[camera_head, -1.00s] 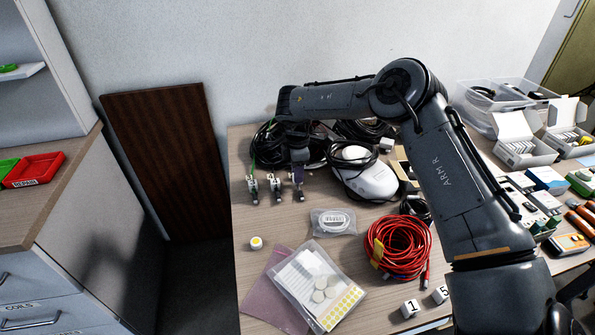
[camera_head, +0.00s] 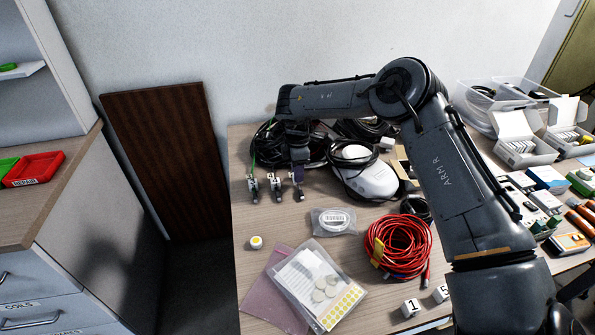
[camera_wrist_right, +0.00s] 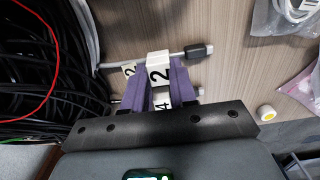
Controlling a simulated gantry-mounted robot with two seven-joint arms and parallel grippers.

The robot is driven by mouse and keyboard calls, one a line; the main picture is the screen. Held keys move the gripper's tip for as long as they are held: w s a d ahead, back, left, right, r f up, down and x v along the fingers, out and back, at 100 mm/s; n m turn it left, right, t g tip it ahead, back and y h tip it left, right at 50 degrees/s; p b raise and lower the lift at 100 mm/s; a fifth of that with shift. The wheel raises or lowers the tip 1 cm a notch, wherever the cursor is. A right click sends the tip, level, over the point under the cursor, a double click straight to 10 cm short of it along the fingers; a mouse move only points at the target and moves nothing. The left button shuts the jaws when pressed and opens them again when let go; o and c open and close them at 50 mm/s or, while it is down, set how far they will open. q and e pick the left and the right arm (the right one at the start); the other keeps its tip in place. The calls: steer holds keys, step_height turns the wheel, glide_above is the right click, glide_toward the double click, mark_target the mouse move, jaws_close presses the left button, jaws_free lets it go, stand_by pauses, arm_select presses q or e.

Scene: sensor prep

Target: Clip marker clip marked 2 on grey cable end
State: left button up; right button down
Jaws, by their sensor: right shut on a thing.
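My right gripper (camera_head: 299,176) is over the rightmost of three cable ends at the table's back left. In the right wrist view its purple fingers (camera_wrist_right: 162,78) are shut on a white marker clip marked 2 (camera_wrist_right: 158,73). The grey cable end (camera_wrist_right: 195,51), with a dark plug tip, shows on both sides of this clip. The clip is at the cable; I cannot tell whether it is closed around it. A white tag marked 2 (camera_wrist_right: 130,69) sits just left of the fingers. My left gripper is out of view.
A clip marked 4 (camera_wrist_right: 162,102) is at the neighbouring cable. Black cable coils (camera_head: 268,146) lie behind. A white mouse-shaped device (camera_head: 368,180), bagged item (camera_head: 333,221) and red cable coil (camera_head: 398,247) lie to the right.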

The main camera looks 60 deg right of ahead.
stand_by(0.4)
steer(key=shift+f+b, duration=0.35)
steer(key=shift+f, duration=0.05)
steer(key=shift+f+b, duration=0.4)
steer(key=shift+f, duration=0.1)
stand_by(0.5)
steer(key=c, duration=0.8)
jaws_free()
steer(key=shift+r, duration=0.1)
steer(key=shift+r+p, duration=1.7)
steer(key=shift+r, duration=0.8)
steer(key=shift+r+p, duration=0.3)
steer(key=shift+r, duration=0.1)
